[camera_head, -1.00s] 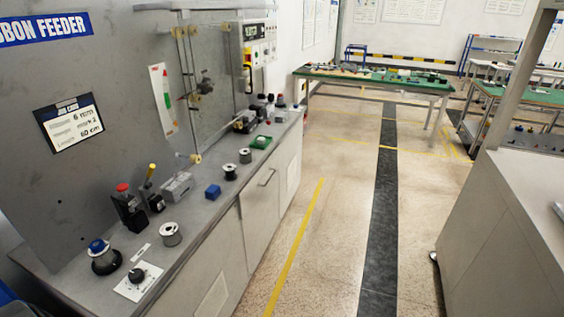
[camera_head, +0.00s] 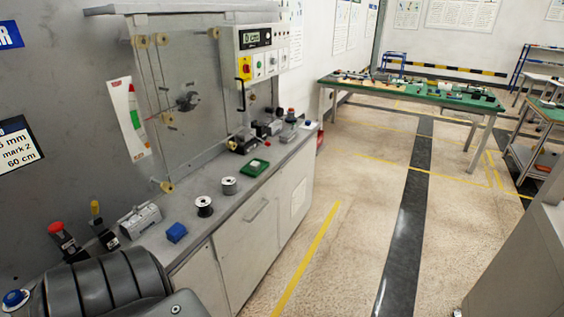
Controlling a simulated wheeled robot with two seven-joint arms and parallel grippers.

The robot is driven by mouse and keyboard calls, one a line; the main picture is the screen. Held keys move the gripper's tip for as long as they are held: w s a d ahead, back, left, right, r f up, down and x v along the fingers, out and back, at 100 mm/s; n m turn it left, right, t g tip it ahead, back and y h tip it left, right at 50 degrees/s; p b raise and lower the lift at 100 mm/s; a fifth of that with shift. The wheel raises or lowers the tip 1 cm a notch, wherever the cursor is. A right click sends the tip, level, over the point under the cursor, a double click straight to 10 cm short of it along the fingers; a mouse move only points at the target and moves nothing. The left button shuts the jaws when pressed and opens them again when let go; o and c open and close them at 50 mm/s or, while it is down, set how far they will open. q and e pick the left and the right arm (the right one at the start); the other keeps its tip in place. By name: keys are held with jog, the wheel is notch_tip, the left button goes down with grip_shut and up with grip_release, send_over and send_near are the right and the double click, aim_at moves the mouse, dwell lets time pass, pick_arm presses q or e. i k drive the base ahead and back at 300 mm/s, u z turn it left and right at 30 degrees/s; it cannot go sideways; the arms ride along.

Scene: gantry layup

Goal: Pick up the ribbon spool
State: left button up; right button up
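Two small spools stand upright on the grey bench top: one with dark windings (camera_head: 204,206) and a silver-grey one (camera_head: 230,186) just beyond it. I cannot tell from their looks which is the ribbon spool. A third spool, seen nearer on the bench earlier, is not visible now; my dark grey arm covers that part of the bench at the lower left. Neither of my grippers is in view.
On the bench (camera_head: 192,252) are a blue block (camera_head: 176,232), a grey metal block (camera_head: 140,219), a green tray (camera_head: 254,167) and red and yellow knobbed levers. A clear panel (camera_head: 186,98) rises behind. The floor aisle at right is clear.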

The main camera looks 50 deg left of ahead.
aim_at(229, 185)
jog(key=i, duration=2.05)
jog(key=u, duration=0.6)
jog(key=i, duration=0.6)
jog(key=u, duration=1.5)
jog(key=i, duration=0.9)
jog(key=u, duration=0.85)
